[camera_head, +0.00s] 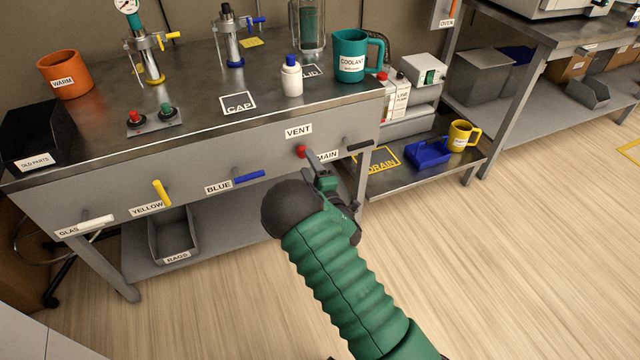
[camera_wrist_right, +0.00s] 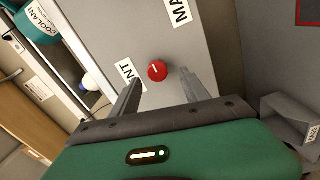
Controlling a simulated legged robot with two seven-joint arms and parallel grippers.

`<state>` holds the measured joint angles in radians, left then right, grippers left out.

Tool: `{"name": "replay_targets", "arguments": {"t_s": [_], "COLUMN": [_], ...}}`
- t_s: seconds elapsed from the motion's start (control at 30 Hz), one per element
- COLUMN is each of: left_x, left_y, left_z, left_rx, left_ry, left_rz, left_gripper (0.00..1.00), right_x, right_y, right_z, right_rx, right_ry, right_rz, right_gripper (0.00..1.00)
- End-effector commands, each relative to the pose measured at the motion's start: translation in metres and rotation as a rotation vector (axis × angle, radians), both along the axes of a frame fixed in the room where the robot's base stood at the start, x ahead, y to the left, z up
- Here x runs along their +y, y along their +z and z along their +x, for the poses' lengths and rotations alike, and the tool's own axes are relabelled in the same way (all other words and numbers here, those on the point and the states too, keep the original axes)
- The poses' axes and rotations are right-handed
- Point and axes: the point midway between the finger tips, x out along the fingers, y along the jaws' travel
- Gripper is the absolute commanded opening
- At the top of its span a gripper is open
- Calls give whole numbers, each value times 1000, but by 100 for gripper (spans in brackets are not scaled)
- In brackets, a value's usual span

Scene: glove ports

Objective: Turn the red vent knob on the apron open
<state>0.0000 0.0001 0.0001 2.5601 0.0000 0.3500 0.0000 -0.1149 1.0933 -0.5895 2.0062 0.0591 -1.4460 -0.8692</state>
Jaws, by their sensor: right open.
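The red vent knob (camera_head: 301,152) sits on the grey apron (camera_head: 110,200) of the bench, just below the VENT label (camera_head: 298,131). In the right wrist view the round red knob (camera_wrist_right: 157,71) has a pale mark on its face and lies ahead of and between the two fingers. My right gripper (camera_head: 311,160) is open and empty, close in front of the knob, with its fingers apart. In the wrist view the fingers (camera_wrist_right: 158,88) do not appear to touch the knob. My left gripper is not in view.
A black handle (camera_head: 359,145) by the MAIN label is right of the knob; a blue handle (camera_head: 249,177) and a yellow handle (camera_head: 161,193) are left. A white bottle (camera_head: 291,76) and teal coolant jug (camera_head: 352,56) stand above on the bench. The floor at right is clear.

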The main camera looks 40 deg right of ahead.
Motion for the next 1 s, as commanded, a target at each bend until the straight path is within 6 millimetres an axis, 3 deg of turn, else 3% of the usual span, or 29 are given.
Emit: {"name": "replay_targets", "arguments": {"t_s": [0.03, 0.2, 0.43, 0.6, 1.0], "left_x": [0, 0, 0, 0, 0], "left_y": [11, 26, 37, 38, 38], "left_z": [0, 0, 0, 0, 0], "left_rx": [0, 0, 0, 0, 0], "left_ry": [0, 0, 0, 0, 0], "left_rz": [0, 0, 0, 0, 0], "left_gripper": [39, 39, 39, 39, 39], "right_x": [3, 15, 28, 32, 33], "right_y": [3, 1, -3, -5, -5], "right_z": [-14, -64, -116, -129, -130], "right_rx": [7, 9, 7, 5, 3], "right_ry": [-2, -1, -1, 2, 2], "right_rz": [2, 1, 1, 1, 1], "right_gripper": [54, 54, 54, 54, 54]}}
